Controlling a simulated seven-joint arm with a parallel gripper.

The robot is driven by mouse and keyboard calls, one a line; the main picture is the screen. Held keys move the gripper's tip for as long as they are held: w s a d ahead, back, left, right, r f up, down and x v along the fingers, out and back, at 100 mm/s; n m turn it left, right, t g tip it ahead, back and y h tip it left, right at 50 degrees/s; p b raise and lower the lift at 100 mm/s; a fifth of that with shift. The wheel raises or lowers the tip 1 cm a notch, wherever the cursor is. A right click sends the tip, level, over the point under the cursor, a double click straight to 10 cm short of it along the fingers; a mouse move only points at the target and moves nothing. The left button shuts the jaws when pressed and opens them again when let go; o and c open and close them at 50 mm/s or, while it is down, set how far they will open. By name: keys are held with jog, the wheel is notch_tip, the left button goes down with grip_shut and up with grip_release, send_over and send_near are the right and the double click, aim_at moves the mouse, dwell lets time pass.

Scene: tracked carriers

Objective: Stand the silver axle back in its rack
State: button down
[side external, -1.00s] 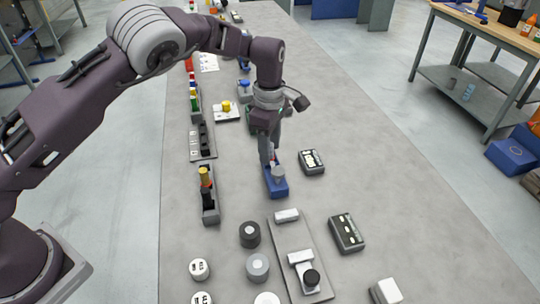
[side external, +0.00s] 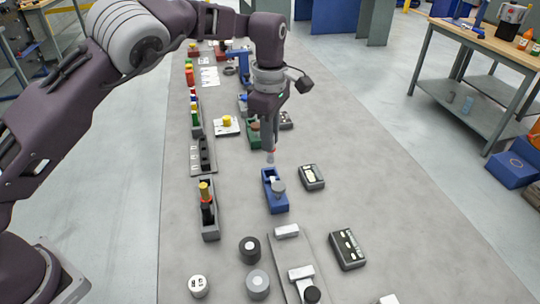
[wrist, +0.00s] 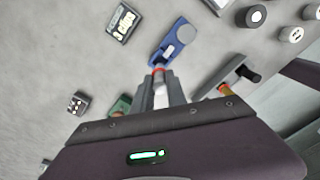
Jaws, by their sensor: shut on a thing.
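My gripper (side external: 268,146) is shut on a slim silver axle with a red-orange band (side external: 270,157). The axle points down above the far end of a blue carrier (side external: 281,206). In the wrist view the band (wrist: 158,70) shows just beyond the fingertips (wrist: 160,90), and the rest of the axle is mostly hidden between the fingers. The blue carrier (wrist: 157,59) has a grey round knob (wrist: 182,33) and a pale part beside it.
Another grey rack (side external: 198,170) stands farther back on the left. A small device with a display (side external: 312,177) is right of the carrier. A dark box (side external: 347,248), a grey plate (side external: 287,250) and round pucks (side external: 250,248) stand nearer. The right strip of bench is clear.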

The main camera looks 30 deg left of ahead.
jog(key=s+a+r+n, duration=0.25)
jog(key=s+a, duration=0.25)
jog(key=a, duration=0.4)
jog(key=s+a+f+n, duration=0.2)
jog(key=s+a+f, duration=0.1)
jog(key=s+f, duration=0.2)
jog(key=shift+s+a+f, duration=0.2)
jog(key=shift+s+f, duration=0.05)
jog(key=shift+s, duration=0.25)
jog(key=shift+f, duration=2.15)
dwell(1.4)
jog(key=c, duration=1.3)
grip_release()
jog(key=shift+o, duration=0.5)
